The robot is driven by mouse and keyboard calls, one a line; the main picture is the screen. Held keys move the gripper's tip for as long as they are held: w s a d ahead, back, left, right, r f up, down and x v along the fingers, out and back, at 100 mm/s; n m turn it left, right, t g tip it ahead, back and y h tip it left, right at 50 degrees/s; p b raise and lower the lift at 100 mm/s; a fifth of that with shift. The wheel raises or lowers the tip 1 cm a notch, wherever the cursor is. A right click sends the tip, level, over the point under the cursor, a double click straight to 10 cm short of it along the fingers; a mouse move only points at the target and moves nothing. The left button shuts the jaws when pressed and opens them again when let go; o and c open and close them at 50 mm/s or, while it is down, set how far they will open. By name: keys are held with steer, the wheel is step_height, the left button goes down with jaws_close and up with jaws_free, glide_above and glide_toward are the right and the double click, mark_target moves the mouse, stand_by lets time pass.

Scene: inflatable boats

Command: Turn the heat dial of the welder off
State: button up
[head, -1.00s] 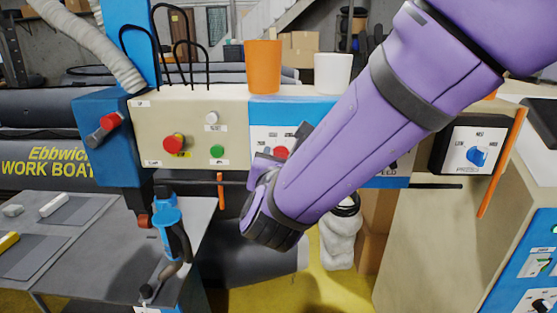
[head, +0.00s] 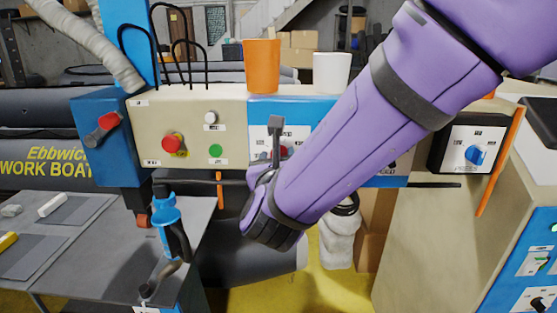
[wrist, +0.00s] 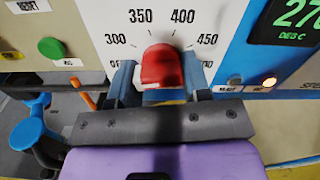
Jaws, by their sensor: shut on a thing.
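The heat dial is a red knob (wrist: 162,66) on a white scale plate (wrist: 110,22) in the wrist view. The marks 300, 350, 400 and 450 show around it; the lower part of the scale is hidden, so I cannot tell the exact setting. My gripper (wrist: 160,82) has one blue-grey finger on each side of the knob and is shut on it. In the head view, the dial (head: 284,151) is mostly hidden behind my gripper (head: 275,145) and purple arm. The welder's panel (head: 200,104) is cream, blue and white.
A red button (head: 172,144) and green button (head: 215,151) sit left of the dial. Orange (head: 261,66) and white (head: 331,72) cups stand on top. A blue torch (head: 166,220) stands at left.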

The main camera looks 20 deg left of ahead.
steer(key=o, duration=0.9)
steer(key=shift+s, duration=0.1)
steer(key=v, duration=1)
steer(key=shift+s+d, duration=0.15)
steer(key=shift+s, duration=0.15)
steer(key=shift+w+d, duration=0.1)
